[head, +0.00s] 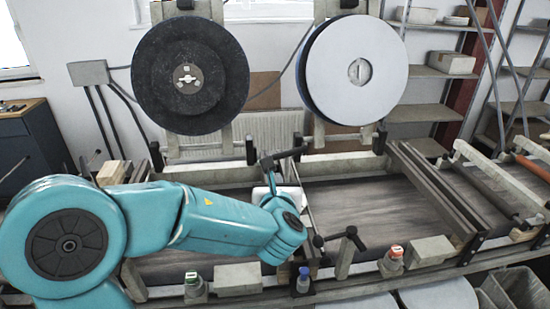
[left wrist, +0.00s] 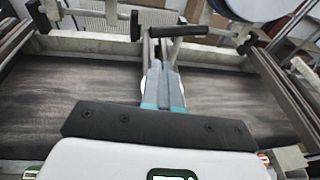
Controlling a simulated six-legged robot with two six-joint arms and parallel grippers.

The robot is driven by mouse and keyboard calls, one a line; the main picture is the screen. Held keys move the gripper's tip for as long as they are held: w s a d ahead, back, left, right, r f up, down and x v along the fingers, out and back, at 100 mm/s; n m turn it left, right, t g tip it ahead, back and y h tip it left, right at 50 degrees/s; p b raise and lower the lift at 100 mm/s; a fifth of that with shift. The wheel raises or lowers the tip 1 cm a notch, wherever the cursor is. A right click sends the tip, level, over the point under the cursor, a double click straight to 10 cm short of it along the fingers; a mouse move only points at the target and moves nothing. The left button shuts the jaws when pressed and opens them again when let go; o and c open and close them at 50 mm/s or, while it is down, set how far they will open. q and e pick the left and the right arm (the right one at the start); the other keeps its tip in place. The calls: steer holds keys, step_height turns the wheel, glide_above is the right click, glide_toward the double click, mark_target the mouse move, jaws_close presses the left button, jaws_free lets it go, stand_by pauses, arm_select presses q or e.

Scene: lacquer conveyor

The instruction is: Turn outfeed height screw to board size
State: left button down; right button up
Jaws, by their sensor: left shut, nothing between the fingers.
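A black T-shaped crank handle (head: 288,153) stands at the far side of the conveyor, near the middle divider; I take it for a height screw, but no label shows. It also shows in the left wrist view (left wrist: 180,31), at the top middle. My left gripper (left wrist: 165,58) is shut and empty, its grey fingers pointing at the handle and overlapping its lower part in the picture. I cannot tell whether they touch it. A second dark crank handle (head: 345,238) stands at the near side. My right gripper is not in view.
A dark wheel (head: 190,75) and a pale wheel (head: 357,70) hang over the conveyor. Dark belt (head: 385,205) lies bare on the right.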

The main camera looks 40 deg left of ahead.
mark_target(275, 160)
arm_select(q)
steer(key=p+x, duration=0.1)
steer(key=x, duration=0.2)
steer(key=p+x, duration=0.1)
steer(key=x, duration=0.2)
steer(key=r+p+x, duration=0.1)
steer(key=x, duration=0.2)
steer(key=shift+w+a, duration=0.15)
steer(key=shift+w, duration=0.05)
steer(key=shift+w+a+f+p, duration=0.1)
steer(key=shift+w+a+p, duration=0.15)
steer(key=shift+p, duration=0.1)
steer(key=shift+w+f, duration=0.1)
steer(key=shift+w, duration=0.15)
steer(key=shift+s+a+b, duration=0.1)
steer(key=shift+a+b, duration=0.1)
steer(key=shift+b, duration=0.45)
